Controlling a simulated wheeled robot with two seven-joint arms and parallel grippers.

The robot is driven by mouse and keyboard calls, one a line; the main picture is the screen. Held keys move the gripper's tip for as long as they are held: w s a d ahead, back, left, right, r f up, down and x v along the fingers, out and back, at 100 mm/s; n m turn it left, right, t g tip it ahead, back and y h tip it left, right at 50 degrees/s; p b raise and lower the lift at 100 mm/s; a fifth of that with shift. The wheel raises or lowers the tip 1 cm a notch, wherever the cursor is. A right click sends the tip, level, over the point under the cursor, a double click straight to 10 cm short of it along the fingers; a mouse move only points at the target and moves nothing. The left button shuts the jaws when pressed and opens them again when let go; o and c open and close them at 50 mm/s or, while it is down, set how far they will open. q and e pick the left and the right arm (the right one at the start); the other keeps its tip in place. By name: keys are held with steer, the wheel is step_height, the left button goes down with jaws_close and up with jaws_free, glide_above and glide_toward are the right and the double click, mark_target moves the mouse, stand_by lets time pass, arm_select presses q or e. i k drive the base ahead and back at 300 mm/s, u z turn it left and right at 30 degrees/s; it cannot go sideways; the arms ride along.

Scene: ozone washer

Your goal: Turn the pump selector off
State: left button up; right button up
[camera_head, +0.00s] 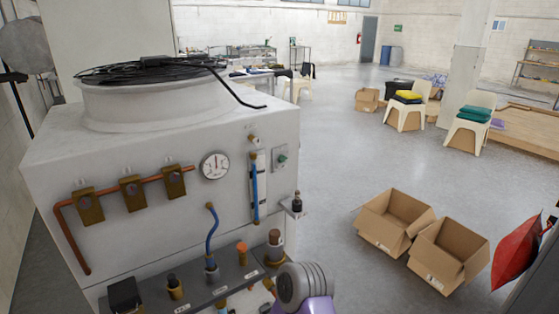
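The ozone washer (130,165) is a large pale cabinet filling the left half of the head view. A small grey-green switch box (281,157) with a knob is on its front, right of the round gauge (214,165). It looks like the pump selector, but it is too small to read its label or setting. Neither of my grippers can be made out in this view, and nothing is seen touching the switch box.
A copper pipe with brass valves (131,192) and blue hoses (254,190) run across the cabinet front. Two open cardboard boxes (447,254) and a red object (516,250) are right. The floor beyond is mostly clear.

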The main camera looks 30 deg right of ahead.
mark_target(282, 158)
steer(key=k, duration=0.5)
steer(key=z, duration=1.15)
steer(key=i, duration=0.6)
steer(key=u, duration=0.1)
